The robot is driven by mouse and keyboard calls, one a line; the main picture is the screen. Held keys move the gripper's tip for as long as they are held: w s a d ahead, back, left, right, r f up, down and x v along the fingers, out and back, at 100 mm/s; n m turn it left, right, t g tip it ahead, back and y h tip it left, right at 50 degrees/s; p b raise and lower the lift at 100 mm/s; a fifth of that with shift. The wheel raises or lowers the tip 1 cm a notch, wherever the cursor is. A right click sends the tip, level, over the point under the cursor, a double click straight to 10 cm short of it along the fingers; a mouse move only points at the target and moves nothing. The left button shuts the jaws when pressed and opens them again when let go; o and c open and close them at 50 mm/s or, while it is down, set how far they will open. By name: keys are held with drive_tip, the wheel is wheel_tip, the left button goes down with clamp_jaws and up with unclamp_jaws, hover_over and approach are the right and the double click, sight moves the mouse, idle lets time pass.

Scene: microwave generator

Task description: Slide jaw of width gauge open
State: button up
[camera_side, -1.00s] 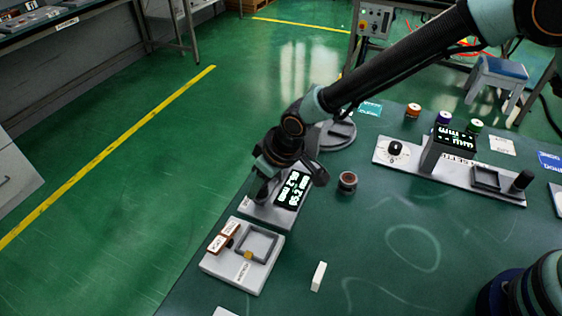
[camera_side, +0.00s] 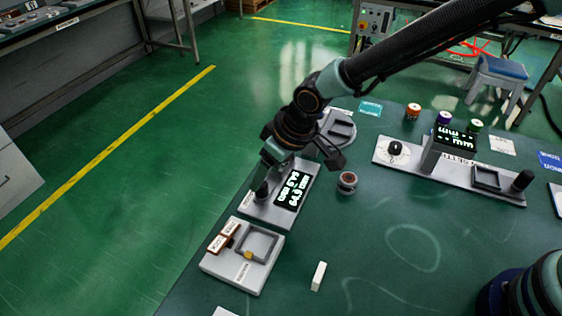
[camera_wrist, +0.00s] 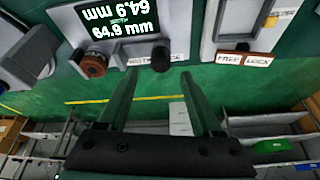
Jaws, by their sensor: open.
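The width gauge (camera_side: 250,211) is a grey plate with a black display (camera_side: 292,190). In the wrist view the display (camera_wrist: 118,24) reads 64.9 mm, with a second copy upside down. A black knob (camera_wrist: 160,57) stands at the gauge's edge, just beyond my fingertips. My gripper (camera_side: 298,165) is over the gauge in the side view, its fingers spread. In the wrist view my gripper (camera_wrist: 158,76) is open, with nothing held between the fingers. Whether a finger touches the knob is unclear.
A grey fixture (camera_side: 240,272) with a brown FREE/LOCK lever (camera_side: 223,238) lies beside the gauge. A brown-topped cylinder (camera_side: 347,182) stands on its other side. A white block (camera_side: 318,276) is nearer the camera. A longer device (camera_side: 450,176) stands right.

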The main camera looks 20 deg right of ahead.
drive_tip(key=v, duration=0.7)
drive_tip(key=s+d+r+m+t+h, duration=0.15)
drive_tip(key=d+r, duration=0.25)
drive_tip(key=d, duration=0.4)
drive_tip(key=d+r+m+y, duration=0.1)
drive_tip(key=d+r+m, duration=0.1)
drive_tip(key=d+r, duration=0.45)
drive_tip(key=s+d+m+h, duration=0.1)
drive_tip(key=s+d, duration=0.3)
drive_tip(key=d, duration=0.3)
drive_tip(key=s+d+m+h, duration=0.1)
drive_tip(key=s+d+m, duration=0.1)
drive_tip(key=s+d, duration=0.3)
drive_tip(key=d, duration=0.3)
drive_tip(key=shift+d+r+t, duration=0.15)
drive_tip(key=shift+d+t, duration=0.1)
drive_tip(key=shift+t, duration=0.1)
